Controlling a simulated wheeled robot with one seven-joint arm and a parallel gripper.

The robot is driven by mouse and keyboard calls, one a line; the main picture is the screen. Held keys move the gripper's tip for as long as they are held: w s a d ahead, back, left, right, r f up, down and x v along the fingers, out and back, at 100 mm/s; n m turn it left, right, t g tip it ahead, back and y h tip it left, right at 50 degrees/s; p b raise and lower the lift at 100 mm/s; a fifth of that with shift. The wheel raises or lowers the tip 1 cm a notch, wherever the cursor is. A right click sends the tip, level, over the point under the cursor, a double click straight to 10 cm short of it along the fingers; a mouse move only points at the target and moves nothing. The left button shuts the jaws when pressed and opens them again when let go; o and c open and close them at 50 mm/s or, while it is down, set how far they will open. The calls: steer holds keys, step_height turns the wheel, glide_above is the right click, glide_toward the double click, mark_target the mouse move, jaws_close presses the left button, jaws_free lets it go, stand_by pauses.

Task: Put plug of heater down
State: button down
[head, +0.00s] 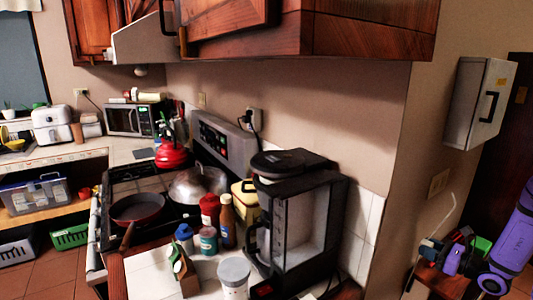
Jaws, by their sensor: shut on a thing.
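My gripper is not in view in the head view, and neither is anything held in it. I cannot make out a thing that is clearly the heater or its plug. A black plug (254,122) sits in a wall outlet above the counter, behind the black coffee maker (330,225). Its cord drops behind the machine, and I cannot tell what it belongs to. A thin pale cord-like line (449,212) rises among the things at the lower right; what it is is unclear.
The counter by the coffee maker is crowded with bottles (227,220), a white-lidded jar (234,277) and a green-and-white item (177,262). A stove with a pan (137,208) stands left. Upper cabinets (370,28) overhang. Tiled floor (40,278) shows lower left.

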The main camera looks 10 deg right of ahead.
steer(key=shift+w+d+f, duration=0.15)
steer(key=shift+w+d, duration=0.1)
steer(key=shift+d, duration=0.3)
steer(key=shift+w+d+f, duration=0.15)
steer(key=shift+w+d, duration=0.05)
steer(key=shift+d, duration=0.35)
